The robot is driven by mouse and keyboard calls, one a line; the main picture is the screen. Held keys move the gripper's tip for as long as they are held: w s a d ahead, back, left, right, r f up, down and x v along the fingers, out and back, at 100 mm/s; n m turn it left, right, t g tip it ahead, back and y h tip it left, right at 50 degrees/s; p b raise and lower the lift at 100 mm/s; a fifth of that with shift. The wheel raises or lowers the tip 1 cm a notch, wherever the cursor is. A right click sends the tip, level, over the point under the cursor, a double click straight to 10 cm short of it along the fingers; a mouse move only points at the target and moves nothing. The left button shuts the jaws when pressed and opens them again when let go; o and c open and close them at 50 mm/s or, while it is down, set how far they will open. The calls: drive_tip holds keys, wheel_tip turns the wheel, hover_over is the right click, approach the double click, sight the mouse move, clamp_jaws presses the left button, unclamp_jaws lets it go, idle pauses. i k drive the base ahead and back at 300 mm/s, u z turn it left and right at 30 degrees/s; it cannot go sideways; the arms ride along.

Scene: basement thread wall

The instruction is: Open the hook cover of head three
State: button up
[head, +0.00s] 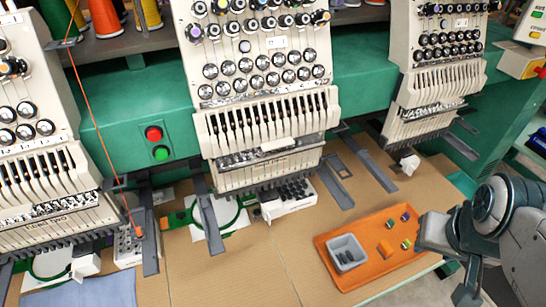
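The middle embroidery head (262,120) stands to the right of the head lettered "head two" (50,222). Its own lettering is too small to read surely, but its place fits head three. Below it, above the table, is a white box-like part (288,197) with dark rows on top and a small white front piece (270,209). I cannot tell which piece is the hook cover or whether it is shut. My gripper (468,293) is at the lower right, pointing down, well apart from the middle head. Its fingers are partly cut off by the frame edge.
An orange tray (325,262) with a grey bin (346,252) and small coloured blocks lies between my arm and the middle head. Dark grey bracket arms (366,164) jut over the table. A third head (440,75) stands right. Bare tabletop (235,265) lies in front.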

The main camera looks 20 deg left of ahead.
sight(274, 209)
drive_tip(key=z, duration=0.05)
drive_tip(key=k, duration=1.1)
drive_tip(key=u, duration=1)
